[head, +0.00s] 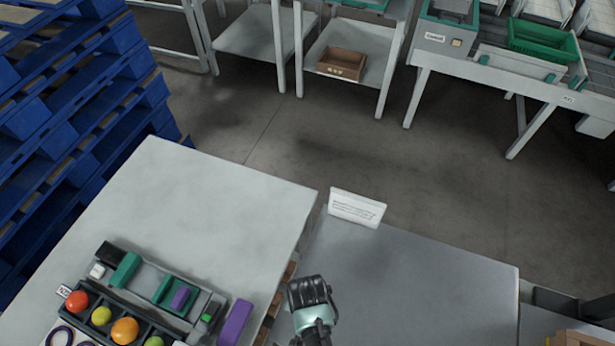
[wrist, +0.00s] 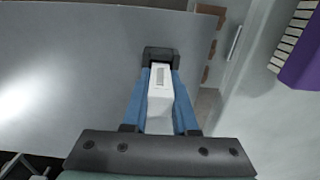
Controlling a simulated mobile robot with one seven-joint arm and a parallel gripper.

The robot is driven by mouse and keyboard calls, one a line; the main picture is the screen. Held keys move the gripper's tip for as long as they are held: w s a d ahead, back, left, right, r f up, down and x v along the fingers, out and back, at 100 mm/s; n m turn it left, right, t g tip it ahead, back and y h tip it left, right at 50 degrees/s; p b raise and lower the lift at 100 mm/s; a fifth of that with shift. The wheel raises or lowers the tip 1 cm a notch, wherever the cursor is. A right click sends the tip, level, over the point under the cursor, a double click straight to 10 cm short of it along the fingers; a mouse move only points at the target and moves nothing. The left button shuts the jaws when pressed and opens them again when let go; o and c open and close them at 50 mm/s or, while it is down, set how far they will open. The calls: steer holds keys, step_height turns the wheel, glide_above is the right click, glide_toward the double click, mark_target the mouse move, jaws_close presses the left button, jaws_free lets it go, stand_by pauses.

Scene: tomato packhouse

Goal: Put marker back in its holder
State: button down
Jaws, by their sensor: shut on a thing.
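My gripper (wrist: 160,85) has its blue fingers shut on a white, blocky thing (wrist: 159,101) with a grey ridged strip. A dark piece sits at the far end of the fingers. I cannot tell for sure that the white thing is the marker. In the head view my gripper (head: 312,292) is over the left part of the grey table, near the gap between the tables, and hides what it holds. A grey tray (head: 146,293) on the pale table at left holds green, purple, black and white items. I cannot tell which part is the marker's holder.
The pale table (head: 200,195) is bare behind the tray. A row of coloured balls, including an orange one (head: 125,331), lies in front of the tray. A purple thing (head: 235,322) is beside it. A white sign (head: 356,207) stands at the grey table's (head: 430,290) back edge.

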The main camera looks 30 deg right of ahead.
steer(key=shift+f, duration=0.35)
steer(key=c, duration=0.6)
jaws_free()
steer(key=shift+c, duration=0.2)
steer(key=shift+c, duration=1.4)
steer(key=shift+r, duration=0.15)
step_height(320, 180, up, 7)
steer(key=p, duration=0.7)
